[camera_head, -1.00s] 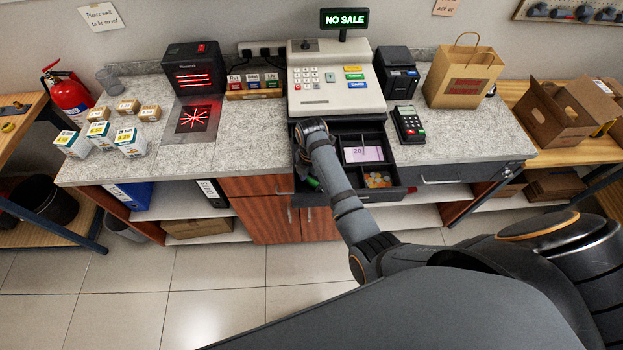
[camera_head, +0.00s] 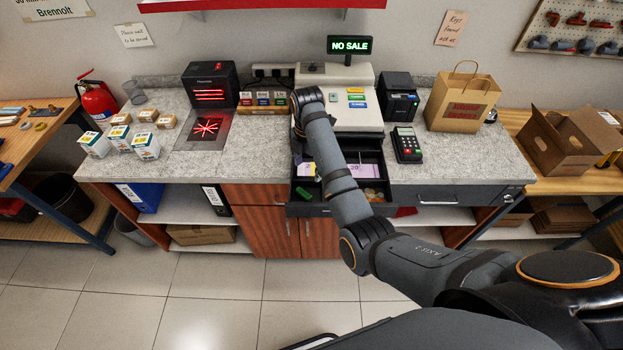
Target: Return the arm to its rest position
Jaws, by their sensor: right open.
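My right arm (camera_head: 350,205) reaches in from the lower right, over the open cash drawer, with its wrist (camera_head: 308,100) raised in front of the cash register (camera_head: 355,118). My right gripper (camera_head: 298,127) is mostly hidden behind the wrist. It is open and shows nothing held. The register's drawer (camera_head: 300,210) is pulled out. It holds purple notes (camera_head: 362,171), a green item (camera_head: 304,195) and coins (camera_head: 374,195); the arm hides its middle. My left gripper is not in view.
A card terminal (camera_head: 407,145), a receipt printer (camera_head: 398,97) and a paper bag (camera_head: 463,100) stand right of the register. A red-lit scanner (camera_head: 208,95) and several small boxes (camera_head: 145,145) stand to the left. The floor before the counter is clear.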

